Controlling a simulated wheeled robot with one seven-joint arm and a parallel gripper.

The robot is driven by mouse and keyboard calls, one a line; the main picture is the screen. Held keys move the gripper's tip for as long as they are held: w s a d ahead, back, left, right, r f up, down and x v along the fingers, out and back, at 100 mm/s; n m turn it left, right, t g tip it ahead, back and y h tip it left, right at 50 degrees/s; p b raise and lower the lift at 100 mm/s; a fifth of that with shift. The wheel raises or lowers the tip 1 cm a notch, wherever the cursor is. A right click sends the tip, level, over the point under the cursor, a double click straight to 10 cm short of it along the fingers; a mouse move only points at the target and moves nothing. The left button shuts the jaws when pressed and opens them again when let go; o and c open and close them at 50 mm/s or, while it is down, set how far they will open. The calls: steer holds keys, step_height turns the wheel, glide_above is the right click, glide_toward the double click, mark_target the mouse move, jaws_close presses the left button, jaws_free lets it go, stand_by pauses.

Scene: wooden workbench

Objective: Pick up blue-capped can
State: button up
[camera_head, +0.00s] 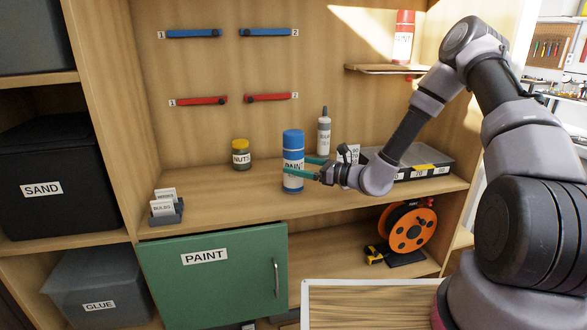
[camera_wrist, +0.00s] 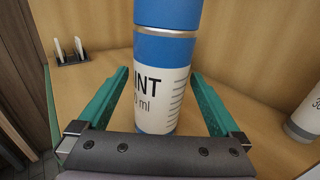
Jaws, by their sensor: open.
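The blue-capped can (camera_head: 293,148) is a white and blue can marked PAINT. It stands upright on the wooden workbench (camera_head: 230,195). My gripper (camera_head: 301,167) has green fingers and reaches in from the right. The fingers are open, one on each side of the can. In the wrist view the can (camera_wrist: 165,75) stands between the two fingertips of my gripper (camera_wrist: 155,85), with visible gaps on both sides. The can's base is partly hidden behind the gripper's body.
A nuts jar (camera_head: 241,155) stands left of the can. A glue bottle (camera_head: 324,133) stands behind it to the right. A card holder (camera_head: 166,210) sits at the left front edge. A long case (camera_head: 425,166) lies at right. A red-capped paint can (camera_head: 403,40) stands on a small shelf.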

steer(key=shift+x, duration=1)
jaws_close()
steer(key=shift+r, duration=0.1)
